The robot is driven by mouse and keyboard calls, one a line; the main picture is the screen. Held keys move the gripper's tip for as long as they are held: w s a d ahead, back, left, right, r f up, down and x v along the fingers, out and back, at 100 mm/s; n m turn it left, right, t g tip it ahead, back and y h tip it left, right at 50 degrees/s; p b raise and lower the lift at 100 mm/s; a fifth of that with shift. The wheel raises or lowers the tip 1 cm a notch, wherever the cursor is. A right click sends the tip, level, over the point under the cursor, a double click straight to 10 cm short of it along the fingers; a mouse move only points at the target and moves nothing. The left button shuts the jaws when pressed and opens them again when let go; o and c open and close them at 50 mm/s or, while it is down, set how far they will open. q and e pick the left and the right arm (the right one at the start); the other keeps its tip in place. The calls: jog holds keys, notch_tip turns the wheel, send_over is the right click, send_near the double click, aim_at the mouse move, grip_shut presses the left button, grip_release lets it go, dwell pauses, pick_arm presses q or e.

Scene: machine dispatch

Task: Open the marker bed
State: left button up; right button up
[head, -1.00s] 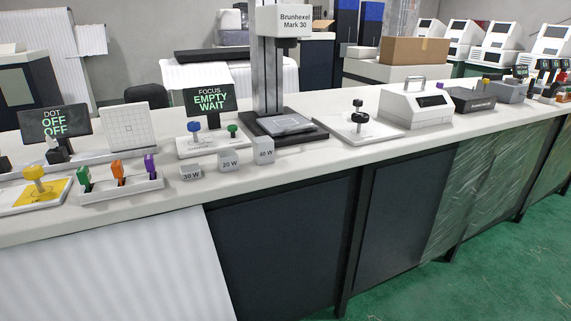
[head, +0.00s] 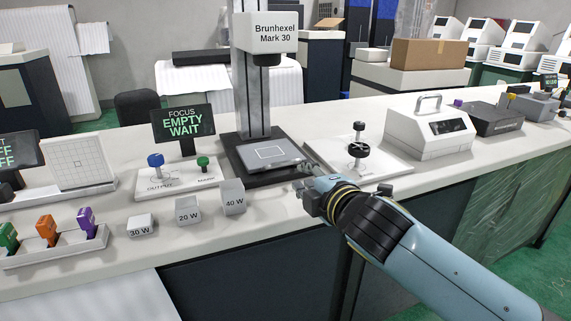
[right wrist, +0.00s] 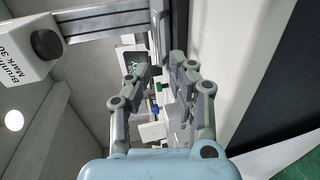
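The marker (head: 265,40), labelled "Brunhexel Mark 30", stands on the counter with a head on a grey column. At its foot is the bed (head: 268,155), a flat grey plate with a pale square outline on a black base. My right gripper (head: 304,182) is just right of and in front of the bed, above the counter's front part. In the right wrist view its fingers (right wrist: 156,72) are spread with nothing visible between them. The marker head (right wrist: 22,52) also shows there. A screen (head: 182,122) reads "FOCUS EMPTY WAIT". My left gripper is out of view.
A panel with a blue knob (head: 155,160) and green knob (head: 203,163) lies left of the bed. Blocks marked 30 W (head: 141,226), 20 W (head: 188,211) and 40 W (head: 233,198) stand in front. A plate with black knobs (head: 357,150) and a white handled box (head: 431,127) are right.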

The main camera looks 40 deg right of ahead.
aim_at(286, 164)
jog(key=x, duration=0.5)
jog(key=b+x, duration=0.1)
jog(key=x, duration=0.5)
jog(key=shift+a+r, duration=0.2)
grip_shut()
